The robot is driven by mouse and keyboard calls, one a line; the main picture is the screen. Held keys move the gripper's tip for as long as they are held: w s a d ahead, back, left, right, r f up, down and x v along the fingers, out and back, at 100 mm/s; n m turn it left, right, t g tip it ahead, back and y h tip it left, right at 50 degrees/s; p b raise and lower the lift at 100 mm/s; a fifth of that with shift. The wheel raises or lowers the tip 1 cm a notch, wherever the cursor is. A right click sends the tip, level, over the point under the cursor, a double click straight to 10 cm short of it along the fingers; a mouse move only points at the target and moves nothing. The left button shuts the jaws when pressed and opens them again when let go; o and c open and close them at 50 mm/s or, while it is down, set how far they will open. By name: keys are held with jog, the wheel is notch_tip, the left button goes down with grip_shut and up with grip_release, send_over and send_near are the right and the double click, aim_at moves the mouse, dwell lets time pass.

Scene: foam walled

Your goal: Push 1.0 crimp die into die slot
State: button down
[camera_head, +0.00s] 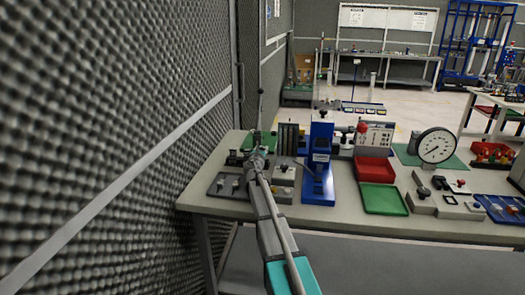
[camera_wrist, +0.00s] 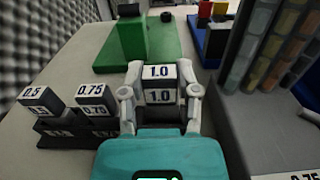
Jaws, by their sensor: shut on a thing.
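In the wrist view the 1.0 crimp die (camera_wrist: 160,74), a dark block with white 1.0 labels on two faces, sits between the fingers of my gripper (camera_wrist: 160,92). The fingers are closed on its left and right sides. In the head view my gripper (camera_head: 258,158) is over the left part of the bench, and the die is too small to make out there. I cannot identify the die slot with certainty; the area below and in front of the die is partly hidden by my gripper.
Dark dies labelled 0.5 (camera_wrist: 38,94) and 0.75 (camera_wrist: 96,98) stand close on the left. A green block on a green base (camera_wrist: 133,42) stands beyond. A grey panelled unit (camera_wrist: 262,60) is close on the right. In the head view a blue press (camera_head: 319,165) stands right of my gripper.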

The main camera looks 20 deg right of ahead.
jog(key=shift+r+p, duration=0.4)
jog(key=shift+r, duration=0.35)
jog(key=s+a+r+p, duration=0.5)
jog(key=s+r+p, duration=0.4)
jog(key=s, duration=0.4)
jog(key=shift+r+p, duration=0.4)
